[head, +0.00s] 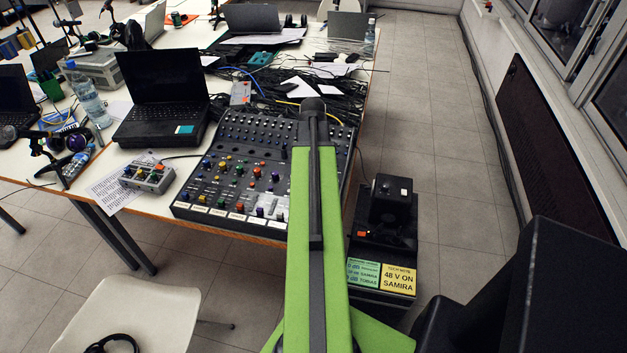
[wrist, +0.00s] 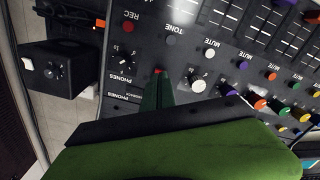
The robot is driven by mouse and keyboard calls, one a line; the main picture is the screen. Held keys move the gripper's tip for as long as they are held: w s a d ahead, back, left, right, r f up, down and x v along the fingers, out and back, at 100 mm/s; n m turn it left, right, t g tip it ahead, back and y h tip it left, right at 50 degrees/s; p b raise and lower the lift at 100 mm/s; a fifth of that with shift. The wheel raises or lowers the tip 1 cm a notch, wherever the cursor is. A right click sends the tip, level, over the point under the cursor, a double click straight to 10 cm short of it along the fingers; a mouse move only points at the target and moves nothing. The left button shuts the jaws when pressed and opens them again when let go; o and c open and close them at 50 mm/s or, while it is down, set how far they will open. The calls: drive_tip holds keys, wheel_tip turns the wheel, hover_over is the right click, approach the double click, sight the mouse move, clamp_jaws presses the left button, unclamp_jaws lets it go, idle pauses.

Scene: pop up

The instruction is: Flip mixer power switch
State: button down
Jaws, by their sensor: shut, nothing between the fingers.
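The mixer (head: 250,165) is a dark sloped panel with coloured knobs, lying at the table's near right edge. Its panel (wrist: 200,75) fills most of the wrist view, with knobs, faders and MUTE, TONE, REC and PHONES labels. My gripper (wrist: 158,78) is shut and empty over the panel, between the PHONES knobs and a white knob; a small red spot shows at its tip. Contact cannot be told. A black box (head: 391,200) stands right of the mixer; the wrist view shows its white rocker switch (wrist: 27,63) and black knob (wrist: 55,71). No switch is readably marked as mixer power.
The box sits on a black stand with green and yellow note labels (head: 398,280). A small grey device (head: 147,177) and black laptop (head: 163,95) are left of the mixer, cables (head: 270,85) behind. A white chair (head: 140,315) stands in front.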

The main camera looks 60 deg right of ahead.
drive_tip(key=shift+f+b, duration=0.9)
idle(0.5)
drive_tip(key=shift+r, duration=0.1)
wheel_tip(320, 180, up, 7)
drive_tip(key=p, duration=0.7)
